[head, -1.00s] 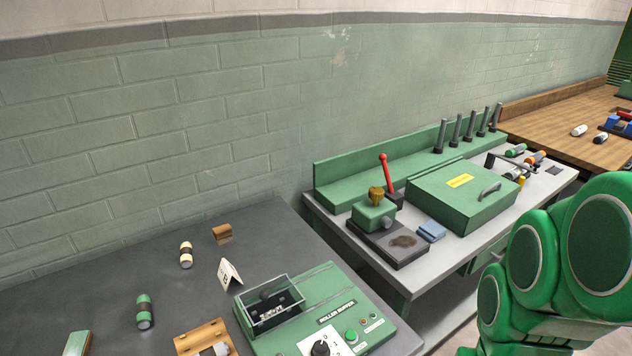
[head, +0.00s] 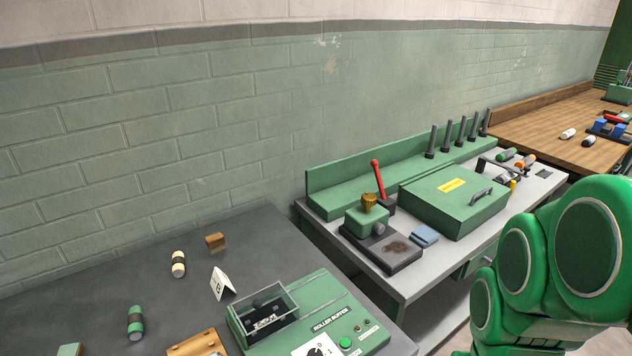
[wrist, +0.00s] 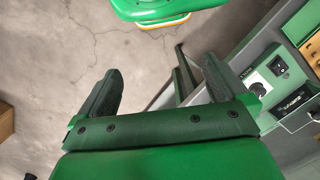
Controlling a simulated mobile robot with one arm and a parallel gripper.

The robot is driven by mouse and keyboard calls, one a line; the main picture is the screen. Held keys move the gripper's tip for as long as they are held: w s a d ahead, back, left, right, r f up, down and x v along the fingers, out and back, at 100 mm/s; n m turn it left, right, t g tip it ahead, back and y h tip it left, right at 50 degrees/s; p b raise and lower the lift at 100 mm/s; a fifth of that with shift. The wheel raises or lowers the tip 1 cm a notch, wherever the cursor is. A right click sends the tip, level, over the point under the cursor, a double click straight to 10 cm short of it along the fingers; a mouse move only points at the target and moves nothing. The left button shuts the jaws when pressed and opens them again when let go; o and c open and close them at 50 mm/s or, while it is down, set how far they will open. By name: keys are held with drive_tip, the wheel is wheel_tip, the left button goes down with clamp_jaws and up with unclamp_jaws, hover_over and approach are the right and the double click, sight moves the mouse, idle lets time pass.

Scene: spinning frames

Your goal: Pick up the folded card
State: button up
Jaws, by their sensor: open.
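The folded card (head: 222,284) is white with a dark mark like a B on its face. It stands like a small tent on the dark grey bench in the head view, just left of the roller buffer. My gripper (wrist: 160,88) shows in the wrist view with its two dark fingers wide apart and nothing between them. It hangs over the floor beside the bench, well away from the card. In the head view my green arm is at the lower right and the gripper itself is out of sight. I cannot make out the card for sure in the wrist view.
The green roller buffer (head: 300,310) stands right of the card. A cream roller (head: 178,264), a green roller (head: 135,322) and a brown block (head: 215,242) lie near it. A second bench holds a green box (head: 455,200) and upright posts.

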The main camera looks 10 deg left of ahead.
drive_tip(key=w+d+r+n+t+h, duration=0.1)
drive_tip(key=w+r+n+h, duration=0.15)
drive_tip(key=w, duration=0.65)
drive_tip(key=w+d+r+n+h, duration=0.1)
drive_tip(key=w+r+n, duration=0.25)
drive_tip(key=w, duration=0.65)
drive_tip(key=w+a+n+t+h, duration=0.3)
drive_tip(key=w+a+n+h, duration=0.3)
drive_tip(key=w+a, duration=0.7)
drive_tip(key=n+t+y, duration=0.2)
drive_tip(key=n+t, duration=0.6)
drive_tip(key=n, duration=0.9)
hover_over(218, 279)
drive_tip(key=s+a, duration=0.3)
drive_tip(key=s, duration=0.1)
wheel_tip(218, 279, down, 14)
drive_tip(key=f, duration=0.1)
wheel_tip(218, 279, down, 5)
drive_tip(key=shift+s+f, duration=0.1)
drive_tip(key=shift+s, duration=0.05)
drive_tip(key=shift+x, duration=2.7)
drive_tip(key=shift+s+a+f, duration=0.1)
drive_tip(key=shift+a+f, duration=0.05)
drive_tip(key=shift+f, duration=0.05)
drive_tip(key=c, duration=1)
